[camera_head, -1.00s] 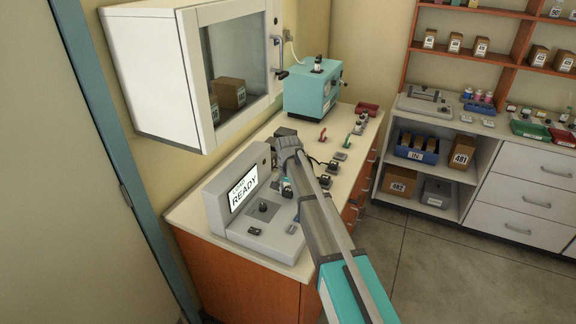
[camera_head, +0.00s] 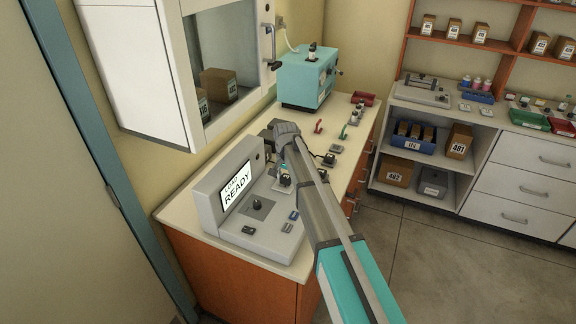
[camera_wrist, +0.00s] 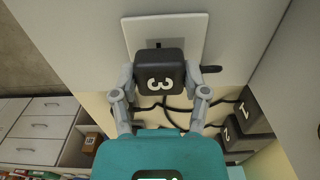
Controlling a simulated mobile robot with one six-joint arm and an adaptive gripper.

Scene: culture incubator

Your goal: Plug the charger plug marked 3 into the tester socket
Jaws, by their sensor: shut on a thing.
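The black charger plug marked 3 (camera_wrist: 160,75) is between the two grey fingers of my gripper (camera_wrist: 163,92) in the wrist view. My gripper is shut on it. Just beyond it is a pale plate (camera_wrist: 190,36) with a dark slot, which looks like the tester socket. The plug's front overlaps the lower part of the plate, and I cannot tell whether they touch. In the head view, the grey tester (camera_head: 207,215) has a screen reading READY, and my gripper (camera_head: 285,178) is over its right part. The held plug is not clear there.
Black plugs marked 1 (camera_wrist: 252,106) and 2 (camera_wrist: 236,131) sit at the right in the wrist view, with dark cables behind the gripper. A teal device (camera_head: 305,80) stands at the counter's back. A white cabinet (camera_head: 135,75) hangs above the counter's left side.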

